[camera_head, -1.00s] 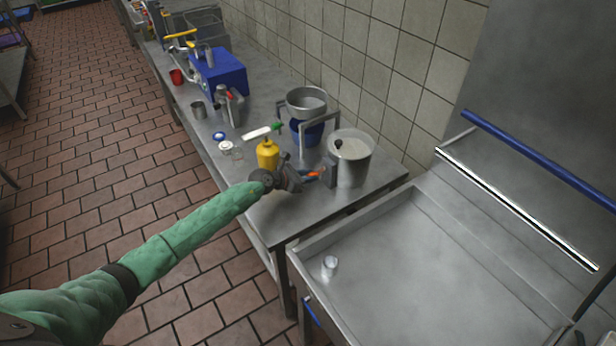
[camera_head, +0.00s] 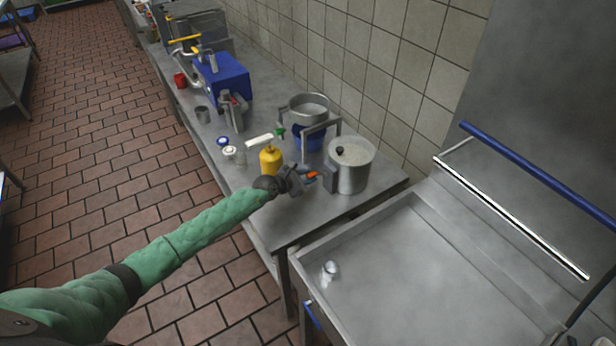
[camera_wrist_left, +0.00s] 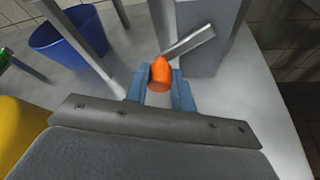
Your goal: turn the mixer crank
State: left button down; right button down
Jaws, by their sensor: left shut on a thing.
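The mixer crank has an orange knob (camera_wrist_left: 160,74) on a flat metal arm (camera_wrist_left: 189,42), joined to a grey box (camera_wrist_left: 205,40). In the head view the orange knob (camera_head: 313,175) shows beside a steel pot (camera_head: 350,177) on the table. My left gripper (camera_head: 303,177) reaches in from the left at the table's front corner. In the left wrist view its blue fingers (camera_wrist_left: 160,88) are shut on the orange knob, one on each side. The right gripper is not in view.
A yellow bottle (camera_head: 271,160) stands close to my left gripper. A blue bucket (camera_head: 308,138) sits under a metal frame behind it. A steel sink (camera_head: 430,270) lies to the right. A blue machine (camera_head: 222,78) stands farther back.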

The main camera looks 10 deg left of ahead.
pick_arm(q)
jog(key=c, duration=1.2)
grip_release()
jog(key=shift+o, duration=0.2)
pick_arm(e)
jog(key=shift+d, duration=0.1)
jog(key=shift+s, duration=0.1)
pick_arm(q)
jog(key=shift+s+a+r, duration=0.1)
jog(key=shift+s+a, duration=0.2)
jog(key=shift+s, duration=0.1)
jog(key=b+v, duration=0.1)
jog(key=v, duration=0.4)
jog(key=shift+s+a+r+b, duration=0.1)
jog(key=shift+s+a+b, duration=0.05)
jog(key=shift+s+b, duration=0.15)
jog(key=shift+s+a+r, duration=0.25)
jog(key=shift+s+a, duration=0.05)
jog(key=shift+s, duration=0.05)
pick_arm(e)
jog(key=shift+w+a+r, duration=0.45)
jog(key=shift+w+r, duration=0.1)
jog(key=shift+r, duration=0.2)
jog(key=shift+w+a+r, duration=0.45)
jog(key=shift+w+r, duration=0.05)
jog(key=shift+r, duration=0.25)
